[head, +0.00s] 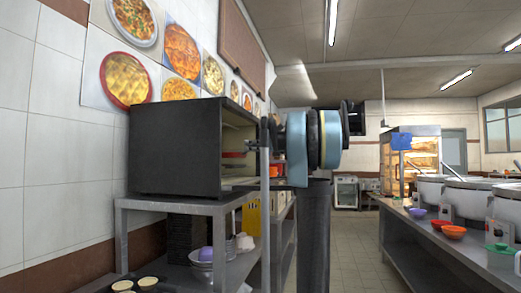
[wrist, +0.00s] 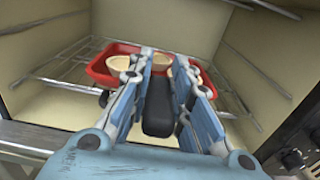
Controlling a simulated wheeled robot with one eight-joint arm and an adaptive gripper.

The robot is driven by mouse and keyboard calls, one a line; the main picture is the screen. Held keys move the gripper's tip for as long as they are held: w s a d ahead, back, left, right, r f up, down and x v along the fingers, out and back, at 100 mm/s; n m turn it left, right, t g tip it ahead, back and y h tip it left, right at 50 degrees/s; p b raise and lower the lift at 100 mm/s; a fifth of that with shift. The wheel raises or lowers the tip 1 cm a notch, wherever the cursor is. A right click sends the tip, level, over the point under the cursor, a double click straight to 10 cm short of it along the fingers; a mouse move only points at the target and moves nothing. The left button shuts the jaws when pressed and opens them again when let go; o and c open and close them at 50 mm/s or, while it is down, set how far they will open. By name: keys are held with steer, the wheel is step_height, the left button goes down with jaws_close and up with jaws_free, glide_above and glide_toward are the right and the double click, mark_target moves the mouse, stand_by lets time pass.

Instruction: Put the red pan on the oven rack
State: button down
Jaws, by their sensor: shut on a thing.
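The red pan (wrist: 97,69) is inside the oven in the wrist view, at the level of the wire oven rack (wrist: 62,68), with small pale cups in it. A thin red strip of it (head: 233,155) shows in the oven opening in the head view. My gripper (wrist: 164,58) reaches into the oven and is shut on the pan's near side. The fingers and a dark bar between them hide the exact grip. I cannot tell whether the pan rests fully on the rack or is slightly above it.
The black oven (head: 175,148) stands on a metal table (head: 185,202) against the tiled wall. Oven walls are close on both sides, and control knobs (wrist: 292,158) sit at the right edge. A counter with large pots (head: 470,195) stands across the aisle.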

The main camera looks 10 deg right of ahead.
steer(key=x, duration=0.9)
steer(key=f+x, duration=0.1)
steer(key=x, duration=0.3)
steer(key=shift+w+a+f, duration=0.1)
steer(key=shift+a, duration=0.15)
steer(key=shift+f, duration=1.05)
steer(key=c, duration=1.4)
jaws_free()
steer(key=shift+d, duration=0.1)
steer(key=v, duration=1.2)
steer(key=shift+f, duration=0.15)
